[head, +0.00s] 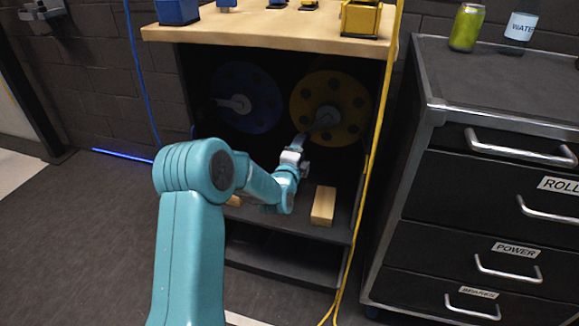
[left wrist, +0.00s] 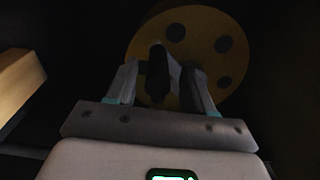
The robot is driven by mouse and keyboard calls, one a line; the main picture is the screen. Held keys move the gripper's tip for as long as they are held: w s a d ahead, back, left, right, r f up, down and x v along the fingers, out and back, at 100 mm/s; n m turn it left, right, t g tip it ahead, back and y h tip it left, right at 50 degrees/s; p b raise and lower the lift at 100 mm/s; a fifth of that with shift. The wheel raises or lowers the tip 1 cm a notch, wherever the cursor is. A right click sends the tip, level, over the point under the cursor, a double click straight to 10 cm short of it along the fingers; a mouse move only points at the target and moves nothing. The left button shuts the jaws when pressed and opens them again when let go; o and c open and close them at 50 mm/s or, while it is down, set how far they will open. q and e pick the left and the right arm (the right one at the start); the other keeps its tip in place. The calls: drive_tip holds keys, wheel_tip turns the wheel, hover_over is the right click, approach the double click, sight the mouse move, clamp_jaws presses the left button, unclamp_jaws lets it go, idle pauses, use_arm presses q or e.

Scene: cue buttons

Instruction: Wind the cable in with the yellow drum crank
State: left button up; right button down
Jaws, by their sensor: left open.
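The yellow drum (head: 346,112) with round holes sits in the dark bay under the wooden top, and its face fills the back of the left wrist view (left wrist: 200,58). Its grey crank (head: 325,118) sticks out from the middle. In the left wrist view a dark crank handle (left wrist: 159,72) stands between my two fingers. My left gripper (head: 302,142) is open, one finger on each side of the handle; whether either touches it I cannot tell. The yellow cable (head: 374,120) hangs down the cabinet's right side to the floor. My right gripper is not in view.
A blue drum (head: 258,98) with its own crank sits left of the yellow one. A wooden block (head: 323,206) stands on the shelf below. Blue and yellow boxes stand on the wooden top (head: 270,25). A dark drawer cabinet (head: 480,190) stands close on the right.

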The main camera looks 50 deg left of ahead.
use_arm(q)
drive_tip(key=p+v, duration=0.1)
drive_tip(key=v, duration=1.2)
drive_tip(key=shift+p, duration=0.3)
drive_tip(key=shift+s, duration=0.1)
